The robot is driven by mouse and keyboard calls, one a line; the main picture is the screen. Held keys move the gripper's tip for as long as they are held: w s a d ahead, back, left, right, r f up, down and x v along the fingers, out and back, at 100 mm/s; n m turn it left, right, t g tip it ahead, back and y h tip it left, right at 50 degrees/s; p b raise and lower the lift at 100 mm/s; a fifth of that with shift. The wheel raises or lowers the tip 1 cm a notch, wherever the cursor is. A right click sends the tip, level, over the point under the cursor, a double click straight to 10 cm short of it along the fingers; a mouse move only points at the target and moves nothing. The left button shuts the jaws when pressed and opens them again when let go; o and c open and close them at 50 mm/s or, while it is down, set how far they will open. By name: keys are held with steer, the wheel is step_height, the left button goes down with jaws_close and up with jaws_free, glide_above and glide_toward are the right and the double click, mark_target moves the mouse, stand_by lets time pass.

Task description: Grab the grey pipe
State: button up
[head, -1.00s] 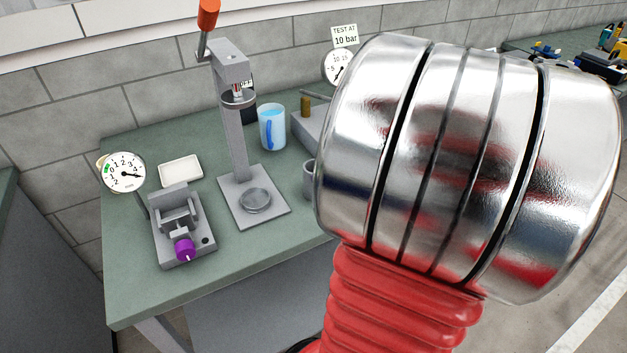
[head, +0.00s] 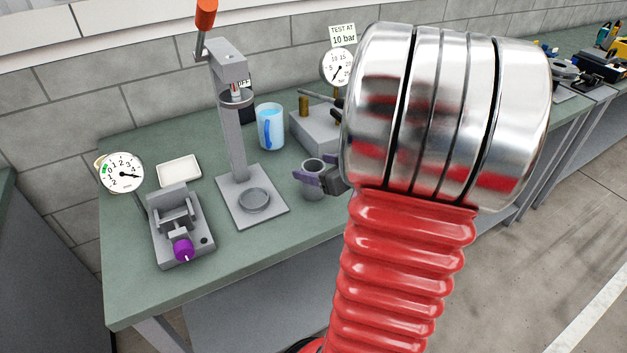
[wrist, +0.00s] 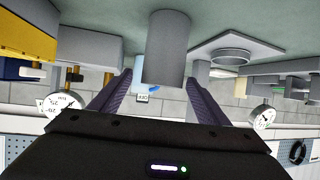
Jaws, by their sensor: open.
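The grey pipe (head: 312,191) is a short upright hollow cylinder on the green bench, right of the press base in the head view. My gripper (head: 320,179) is at the pipe with its dark purple fingers open, partly hidden by my arm. The wrist view is upside down. There the pipe (wrist: 167,45) appears between and beyond the tips of my open gripper (wrist: 157,85), one finger to each side. I see no finger touching it, and the exact gap is hard to tell.
The press (head: 233,130) stands left of the pipe. A blue cup (head: 271,127) and a grey test block (head: 316,131) with a gauge (head: 338,67) stand behind. A clamp fixture (head: 180,228), dial (head: 122,173) and white tray (head: 179,171) are further left.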

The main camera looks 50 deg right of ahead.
mark_target(307, 166)
steer(key=shift+x, duration=2.55)
steer(key=shift+a, duration=0.1)
steer(key=shift+c, duration=0.7)
steer(key=c, duration=1.1)
